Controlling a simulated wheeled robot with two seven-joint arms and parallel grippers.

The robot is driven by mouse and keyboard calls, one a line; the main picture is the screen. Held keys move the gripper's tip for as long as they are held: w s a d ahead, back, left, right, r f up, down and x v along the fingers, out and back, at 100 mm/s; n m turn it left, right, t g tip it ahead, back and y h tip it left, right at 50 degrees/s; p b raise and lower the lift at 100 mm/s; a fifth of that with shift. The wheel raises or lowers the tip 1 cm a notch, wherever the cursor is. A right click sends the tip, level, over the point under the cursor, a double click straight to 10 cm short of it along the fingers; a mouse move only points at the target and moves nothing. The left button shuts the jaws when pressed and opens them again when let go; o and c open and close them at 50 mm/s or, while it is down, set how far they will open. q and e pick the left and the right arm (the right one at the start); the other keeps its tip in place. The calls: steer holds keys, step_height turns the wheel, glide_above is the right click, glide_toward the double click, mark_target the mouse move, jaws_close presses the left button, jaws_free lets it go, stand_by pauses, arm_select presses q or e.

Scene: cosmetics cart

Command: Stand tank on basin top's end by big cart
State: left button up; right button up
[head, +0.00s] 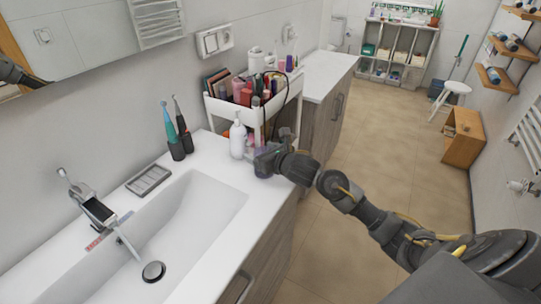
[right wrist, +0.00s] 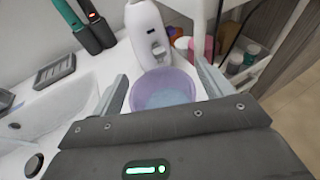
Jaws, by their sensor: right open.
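The tank, a translucent purple open-topped vessel (right wrist: 163,90), is between the two fingers of my right gripper (right wrist: 162,76) in the right wrist view. The fingers are open to either side of it; I cannot tell whether they touch it. The basin top (head: 205,153) is a white counter with a sunken sink. In the head view the right gripper (head: 265,160) is low at its end by the cart (head: 258,112) and mostly hides the tank. The tank appears to be at the counter surface. My left gripper is not in view.
A white bottle-like device (head: 238,138) stands right behind the tank. Two electric toothbrushes (head: 178,130) and a grey soap dish (head: 149,180) are further left. The white cart holds many cosmetics. The tap (head: 97,208) is at the left.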

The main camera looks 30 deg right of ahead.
steer(key=b+v, duration=0.1)
steer(key=v, duration=1)
steer(key=shift+s, duration=0.35)
